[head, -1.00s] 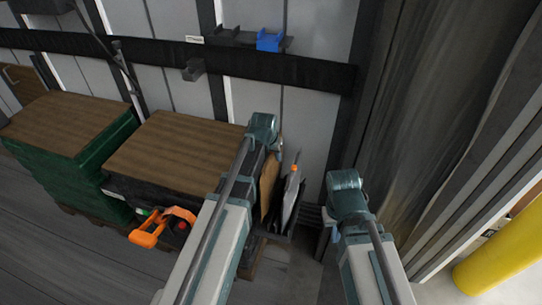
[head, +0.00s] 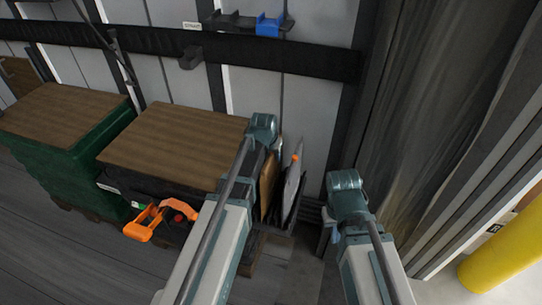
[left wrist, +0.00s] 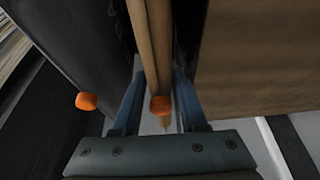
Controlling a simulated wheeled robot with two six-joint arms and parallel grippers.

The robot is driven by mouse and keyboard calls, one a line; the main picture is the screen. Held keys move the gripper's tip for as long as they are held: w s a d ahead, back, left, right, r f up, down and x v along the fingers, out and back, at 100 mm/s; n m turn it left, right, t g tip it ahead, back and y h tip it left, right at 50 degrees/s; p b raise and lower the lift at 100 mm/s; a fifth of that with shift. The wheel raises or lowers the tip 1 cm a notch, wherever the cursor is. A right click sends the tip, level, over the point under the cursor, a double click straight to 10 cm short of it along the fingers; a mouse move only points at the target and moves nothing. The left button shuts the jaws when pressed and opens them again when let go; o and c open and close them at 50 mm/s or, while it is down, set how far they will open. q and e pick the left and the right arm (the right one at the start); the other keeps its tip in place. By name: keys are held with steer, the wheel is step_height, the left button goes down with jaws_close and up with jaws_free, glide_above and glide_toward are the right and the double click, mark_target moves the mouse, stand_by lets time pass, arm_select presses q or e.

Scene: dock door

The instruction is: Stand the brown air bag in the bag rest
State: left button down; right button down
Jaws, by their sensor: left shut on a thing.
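The brown air bag (head: 266,182) stands upright, seen nearly edge-on, beside the dark load. In the left wrist view the brown bag (left wrist: 151,35) and its orange valve lie between the fingers of my left gripper (left wrist: 159,82), which is shut on it. A grey bag (head: 291,187) with an orange valve stands just to its right; the grey bag (left wrist: 65,45) is at the left of the wrist view. A dark holder, probably the bag rest (head: 279,242), shows below the bags.
A dark load with a wood-brown top (head: 175,145) stands left of the bags, close to my left arm. An orange handled tool (head: 147,221) is at its front. A green load (head: 75,165) stands further left. A blue holder (head: 269,26) is on the wall. A curtain (head: 420,110) hangs right.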

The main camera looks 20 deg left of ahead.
arm_select(q)
steer(key=shift+f+b, duration=0.55)
steer(key=shift+c, duration=1.8)
jaws_free()
steer(key=p+v, duration=1.3)
steer(key=v, duration=0.1)
steer(key=shift+f, duration=0.1)
steer(key=shift+s, duration=0.1)
steer(key=s+d+m+g+p, duration=0.1)
steer(key=s+d+g, duration=0.1)
steer(key=s+d, duration=0.4)
steer(key=s+d+r+m+g+y+p, duration=0.1)
steer(key=s+d+m+g, duration=0.1)
steer(key=s+d, duration=0.5)
steer(key=s, duration=0.6)
steer(key=shift+d+r+g+p, duration=0.25)
steer(key=shift+g+p, duration=0.05)
steer(key=shift+p, duration=0.1)
